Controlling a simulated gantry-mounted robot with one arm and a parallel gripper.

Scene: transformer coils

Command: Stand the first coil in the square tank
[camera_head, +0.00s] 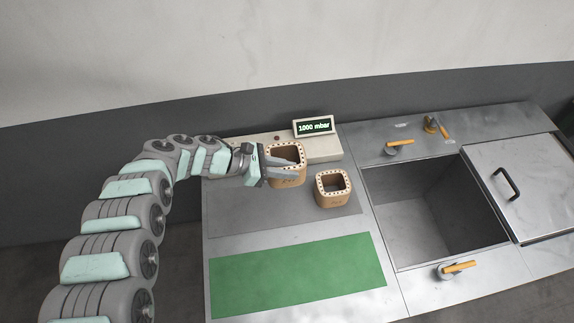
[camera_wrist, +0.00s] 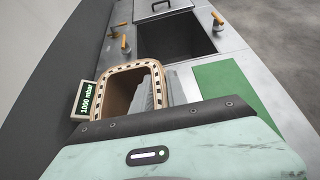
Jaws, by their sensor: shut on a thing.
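My gripper (camera_head: 282,168) is shut on the wall of a brown, hollow, square coil (camera_head: 289,179) with rounded corners and a dotted rim. In the wrist view this coil (camera_wrist: 112,101) sits upright right in front of the gripper, with a grey finger inside its opening. I cannot tell whether its base touches the bench. A second, similar coil (camera_head: 333,188) stands upright on the grey mat, just right of the held one. The square tank (camera_head: 436,212) is open and looks empty, to the right of both coils. It also shows in the wrist view (camera_wrist: 172,38).
The tank's lid (camera_head: 530,190) with a black handle lies to its right. Orange-handled valves or clamps (camera_head: 400,143) (camera_head: 455,269) sit beside the tank. A display reading 1000 mbar (camera_head: 313,127) stands behind the coils. The green mat (camera_head: 298,276) in front is clear.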

